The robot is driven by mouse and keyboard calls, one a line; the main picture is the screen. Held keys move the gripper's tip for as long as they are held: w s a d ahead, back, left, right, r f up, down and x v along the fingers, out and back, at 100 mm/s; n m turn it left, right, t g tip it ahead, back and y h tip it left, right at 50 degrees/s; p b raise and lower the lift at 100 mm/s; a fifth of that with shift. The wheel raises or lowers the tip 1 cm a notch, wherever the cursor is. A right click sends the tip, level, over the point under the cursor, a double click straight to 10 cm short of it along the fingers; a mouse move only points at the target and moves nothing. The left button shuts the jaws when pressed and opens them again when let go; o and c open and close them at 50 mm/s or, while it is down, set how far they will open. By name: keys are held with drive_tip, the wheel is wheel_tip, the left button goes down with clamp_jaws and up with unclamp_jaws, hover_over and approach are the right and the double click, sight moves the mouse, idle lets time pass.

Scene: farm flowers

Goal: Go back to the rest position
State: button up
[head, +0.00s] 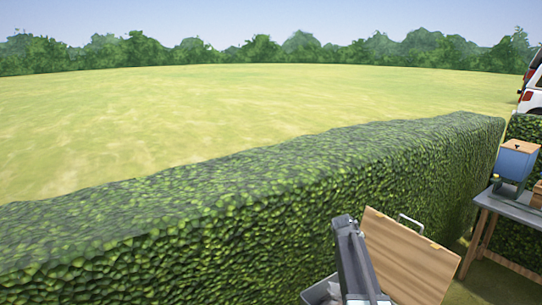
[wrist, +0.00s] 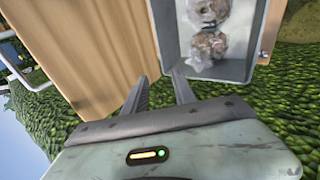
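In the wrist view my gripper (wrist: 160,76) has its two dark fingers apart, with nothing between them. Past the fingertips is a grey open tray (wrist: 170,45) holding clear bags of brown lumps (wrist: 207,45). The fingers overlap the tray's near edge in the picture; I cannot tell whether they touch it. In the head view my dark grey arm end rises at the bottom, in front of a tilted wooden panel (head: 405,262). Its finger opening is not clear there.
A trimmed hedge (head: 250,215) runs across the scene, close behind the wooden panel. At right a table (head: 515,208) bears a blue bin with a wooden top (head: 516,160). White vehicles (head: 533,95) stand at the far right. Beyond the hedge is open grass (head: 200,110).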

drive_tip(key=s+a+f+m+g+y+b, duration=0.1)
drive_tip(key=s+a+f+m, duration=0.1)
drive_tip(key=s+a, duration=0.3)
drive_tip(key=s+a+f+m+g+y+b, duration=0.2)
drive_tip(key=s+a+f, duration=0.3)
drive_tip(key=s, duration=0.8)
drive_tip(key=s+a+f+m+g+y+b, duration=0.1)
drive_tip(key=s+a+f+m+b, duration=0.1)
drive_tip(key=s+a, duration=0.4)
drive_tip(key=s+f+m, duration=0.1)
drive_tip(key=s+f, duration=0.1)
drive_tip(key=s, duration=0.1)
drive_tip(key=shift+s+a+y, duration=0.2)
drive_tip(key=shift+y, duration=0.1)
